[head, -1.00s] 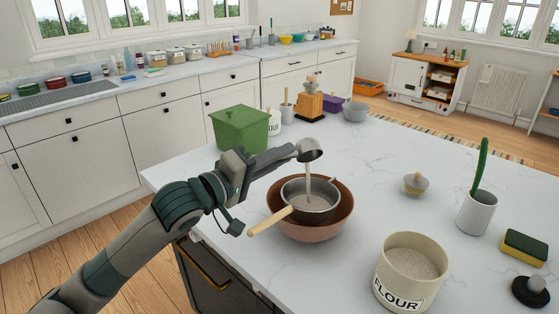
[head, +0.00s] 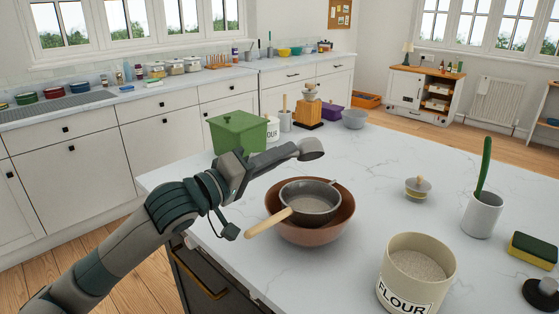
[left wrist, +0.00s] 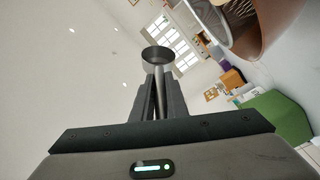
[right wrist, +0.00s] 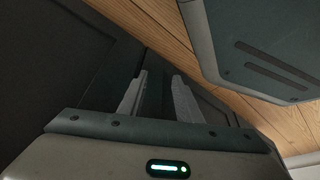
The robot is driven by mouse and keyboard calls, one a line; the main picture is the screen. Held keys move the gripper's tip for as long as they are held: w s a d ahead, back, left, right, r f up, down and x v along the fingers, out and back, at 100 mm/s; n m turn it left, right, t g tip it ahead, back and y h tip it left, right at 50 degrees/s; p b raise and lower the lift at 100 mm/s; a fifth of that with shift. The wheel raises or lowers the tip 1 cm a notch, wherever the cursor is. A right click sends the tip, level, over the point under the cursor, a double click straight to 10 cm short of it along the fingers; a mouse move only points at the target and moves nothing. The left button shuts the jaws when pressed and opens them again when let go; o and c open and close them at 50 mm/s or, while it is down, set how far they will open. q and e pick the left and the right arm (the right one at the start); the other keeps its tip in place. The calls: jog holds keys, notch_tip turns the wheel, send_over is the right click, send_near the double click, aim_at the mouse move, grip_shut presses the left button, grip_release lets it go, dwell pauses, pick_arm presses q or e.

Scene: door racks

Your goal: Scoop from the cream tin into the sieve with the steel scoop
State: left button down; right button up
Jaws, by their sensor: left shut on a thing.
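My left gripper (head: 283,154) is shut on the handle of the steel scoop (head: 311,149), which hangs above and behind the sieve. In the left wrist view the scoop's round bowl (left wrist: 156,55) shows beyond the closed fingers (left wrist: 158,98). The dark sieve (head: 318,189), with a pale wooden handle pointing front left, rests in a reddish-brown bowl (head: 310,235). A pale greyish layer shows inside the sieve. The cream tin (head: 400,283), labelled FLOUR, stands front right with pale powder inside. My right gripper (right wrist: 160,92) is open and empty, away from the counter.
A green lidded box (head: 238,133) stands behind my left arm. The marble between the bowl and jar is clear.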

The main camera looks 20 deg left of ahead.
pick_arm(q)
jog(key=shift+m+b, duration=0.5)
jog(key=shift+b, duration=0.2)
jog(key=shift+s+d+r+m+h+b, duration=0.1)
jog(key=shift+d+m+h+b, duration=0.05)
jog(key=shift+m+h+b, duration=0.65)
pick_arm(e)
jog(key=shift+s+d+r+g, duration=0.1)
jog(key=shift+d+r+g, duration=0.2)
jog(key=shift+r, duration=0.45)
jog(key=shift+d+r+g, duration=0.2)
jog(key=shift+r+g, duration=0.2)
jog(key=shift+r, duration=0.3)
jog(key=shift+r, duration=0.15)
pick_arm(q)
jog(key=shift+b, duration=0.55)
jog(key=shift+m+b, duration=0.3)
jog(key=shift+b, duration=0.3)
jog(key=shift+s+d+f+m+b, duration=0.15)
jog(key=shift+f+m+b, duration=0.15)
jog(key=shift+b, duration=0.55)
jog(key=shift+s+m+t+b, duration=0.1)
jog(key=shift+m+t+b, duration=0.3)
jog(key=shift+b, duration=0.65)
pick_arm(e)
notch_tip(320, 180, up, 15)
jog(key=a, duration=0.1)
jog(key=shift+w+t, duration=0.2)
jog(key=shift+t, duration=0.2)
